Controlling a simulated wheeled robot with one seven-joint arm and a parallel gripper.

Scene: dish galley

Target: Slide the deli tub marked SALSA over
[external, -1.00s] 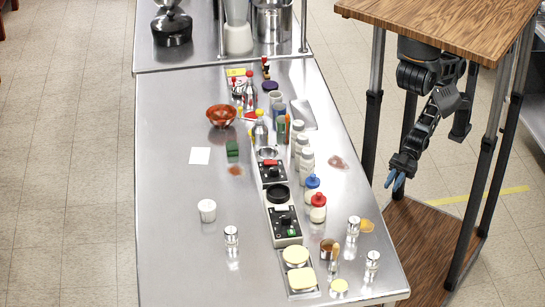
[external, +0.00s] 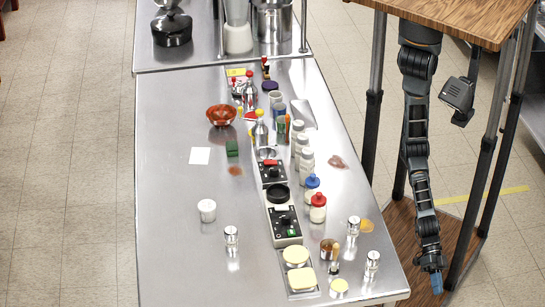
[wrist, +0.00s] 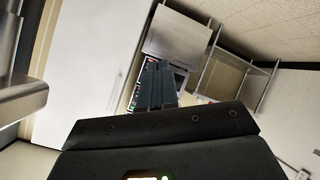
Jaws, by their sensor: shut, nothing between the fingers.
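A small white tub (external: 207,210) stands upright on the left part of the steel counter (external: 175,255). No SALSA marking can be read on it at this size, so I cannot tell whether it is the deli tub. My gripper (external: 436,284) hangs low at the right, beyond the counter's right edge and far from the tub. Its blue fingertips are together, with nothing seen between them. In the wrist view the dark fingers (wrist: 157,86) point at a cabinet and wall; no tub shows there.
Bottles, control boxes (external: 284,224) and yellow-topped pads (external: 301,278) crowd the counter's middle and right. A wood-topped frame (external: 470,15) surrounds my arm with posts. The counter's left front is mostly clear.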

